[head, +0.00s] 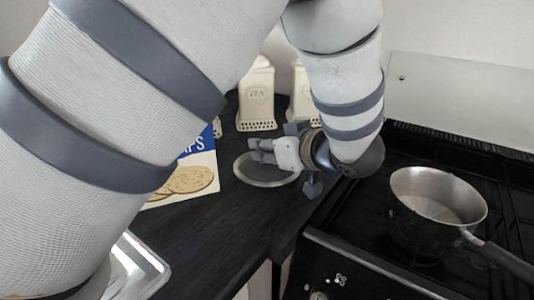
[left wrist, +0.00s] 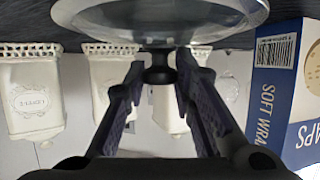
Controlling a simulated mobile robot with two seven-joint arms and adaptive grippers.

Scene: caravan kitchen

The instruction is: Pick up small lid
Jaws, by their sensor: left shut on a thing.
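The small lid (head: 264,177) is a round clear glass disc with a pale rim, at the middle of the head view over the dark worktop. In the left wrist view the lid (left wrist: 160,22) fills the top middle, with its black knob (left wrist: 159,75) pointing toward my gripper. My left gripper (head: 258,150) reaches in from the right side of the lid. Its fingers (left wrist: 160,68) are shut on the knob. I cannot tell whether the lid touches the worktop. My right gripper is not in view.
A box of wraps (head: 198,172) stands left of the lid. Cream canisters (head: 256,95) stand behind it along the wall. A steel saucepan (head: 437,200) is on the black hob (head: 400,250) at right. The worktop (head: 240,225) in front of the lid is clear.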

